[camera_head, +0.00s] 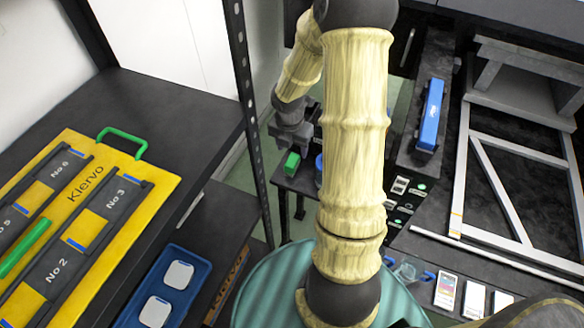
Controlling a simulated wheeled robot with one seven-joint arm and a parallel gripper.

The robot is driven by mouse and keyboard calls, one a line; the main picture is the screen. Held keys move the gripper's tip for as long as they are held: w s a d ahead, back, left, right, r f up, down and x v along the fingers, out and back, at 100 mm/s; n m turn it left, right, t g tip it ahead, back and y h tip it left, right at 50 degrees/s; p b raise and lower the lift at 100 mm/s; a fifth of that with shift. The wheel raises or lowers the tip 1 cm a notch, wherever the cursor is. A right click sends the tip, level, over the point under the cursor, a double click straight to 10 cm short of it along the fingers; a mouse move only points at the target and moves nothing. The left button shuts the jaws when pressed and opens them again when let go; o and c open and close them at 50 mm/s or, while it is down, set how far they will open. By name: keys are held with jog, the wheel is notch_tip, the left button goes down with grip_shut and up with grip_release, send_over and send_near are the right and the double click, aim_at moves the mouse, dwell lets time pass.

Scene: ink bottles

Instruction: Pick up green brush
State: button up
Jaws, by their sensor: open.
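A small green block-like object (291,163), which may be the green brush, sits on a dark low surface beyond my arm. My gripper (292,138) is at the far end of my arm, just above and very close to this green object. Its dark fingers are small and hard to make out, and I cannot tell whether they touch it. The gripper is open. A long green bar (25,247) also lies in the yellow Klervo panel (150,182) at the left.
A dark shelf (190,110) with a black perforated post (243,90) stands left of my arm. A blue tray (200,262) holds two white pieces. A blue object (430,115) and a grey metal frame (490,180) lie at the right. A blue item (319,165) is beside the green object.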

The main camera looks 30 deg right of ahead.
aim_at(292, 160)
jog(key=f, duration=0.2)
jog(key=f+b, duration=0.1)
jog(key=f, duration=0.1)
jog(key=shift+w+d, duration=0.1)
jog(key=shift+d, duration=0.1)
jog(key=f, duration=0.1)
jog(key=f+b, duration=0.1)
jog(key=f, duration=0.1)
jog(key=w+f+b, duration=0.1)
jog(key=f, duration=0.1)
jog(key=shift+d+f, duration=0.15)
jog(key=shift+f, duration=0.05)
jog(key=shift+r, duration=0.1)
jog(key=c, duration=1.2)
jog(key=shift+o, duration=0.2)
jog(key=shift+r, duration=0.1)
